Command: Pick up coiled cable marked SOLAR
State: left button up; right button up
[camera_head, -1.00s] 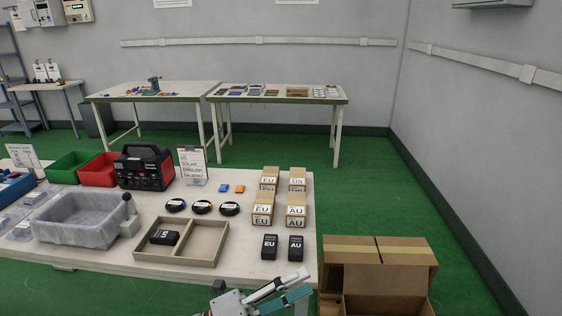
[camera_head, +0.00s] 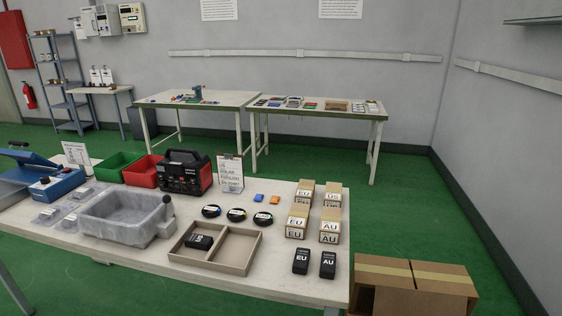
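Three black coiled cables lie in a row on the near table: a left coil (camera_head: 211,211), a middle coil (camera_head: 236,215) and a right coil (camera_head: 264,219). Each has a small light or coloured tag, too small to read, so I cannot tell which is marked SOLAR. A clipboard (camera_head: 230,174) with a printed sheet stands behind them; its text seems to include the word SOLAR. Neither of my grippers is in view.
In front of the coils is a divided tray (camera_head: 238,252) with a black box (camera_head: 199,242) in it. A grey bin (camera_head: 125,222) stands left, a power unit (camera_head: 186,172) behind. Labelled boxes (camera_head: 328,233) stand right.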

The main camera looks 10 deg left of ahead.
aim_at(217, 209)
jog(key=j+z, duration=0.1)
jog(key=z, duration=0.55)
jog(key=j+z, duration=0.4)
jog(key=k+j+z, duration=0.2)
jog(key=j+z, duration=0.2)
jog(key=k+j+z, duration=0.1)
jog(key=j, duration=0.2)
jog(key=k+j+z, duration=0.25)
jog(key=j, duration=0.35)
jog(key=k, duration=0.1)
